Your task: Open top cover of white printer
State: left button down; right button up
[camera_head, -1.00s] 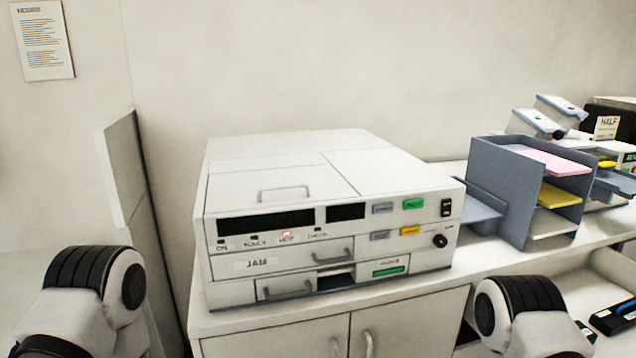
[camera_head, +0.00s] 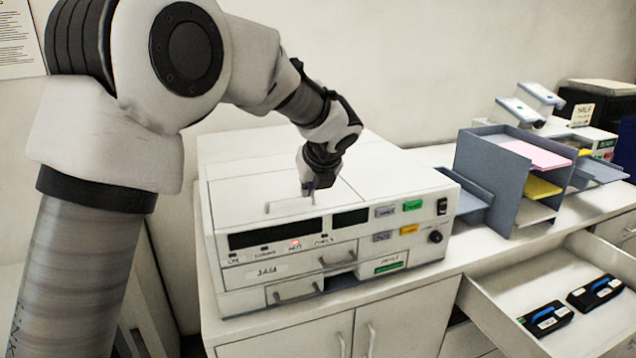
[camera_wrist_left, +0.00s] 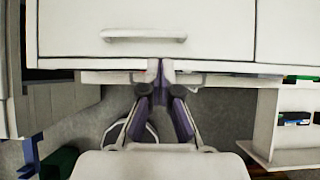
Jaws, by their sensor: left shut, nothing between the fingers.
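The white printer (camera_head: 390,178) sits on a white cabinet, and its top cover (camera_head: 245,195) lies flat and closed. The cover's bar handle (camera_head: 290,206) stands near its front edge. My left gripper (camera_head: 308,188) points down close to the right end of this handle in the head view; its fingertips are too small there to judge contact. In the left wrist view, the handle (camera_wrist_left: 145,36) is apart from the shut, empty left fingers (camera_wrist_left: 160,72), which overlap the printer's front edge. My right gripper is not in view.
A grey tray organizer (camera_head: 500,185) stands to the right of the printer. An open drawer (camera_head: 490,310) at the lower right holds dark cartridges (camera_head: 545,318). My left arm hides part of the wall and the printer's back left.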

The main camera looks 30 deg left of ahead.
aim_at(300, 207)
pick_arm(q)
jog(key=x, duration=0.2)
jog(key=p+x, duration=0.1)
jog(key=x, duration=0.2)
jog(key=shift+s+a+f, duration=0.15)
jog(key=shift+a+f, duration=0.25)
jog(key=shift+f, duration=0.1)
jog(key=shift+w+f, duration=0.1)
jog(key=shift+w, duration=0.15)
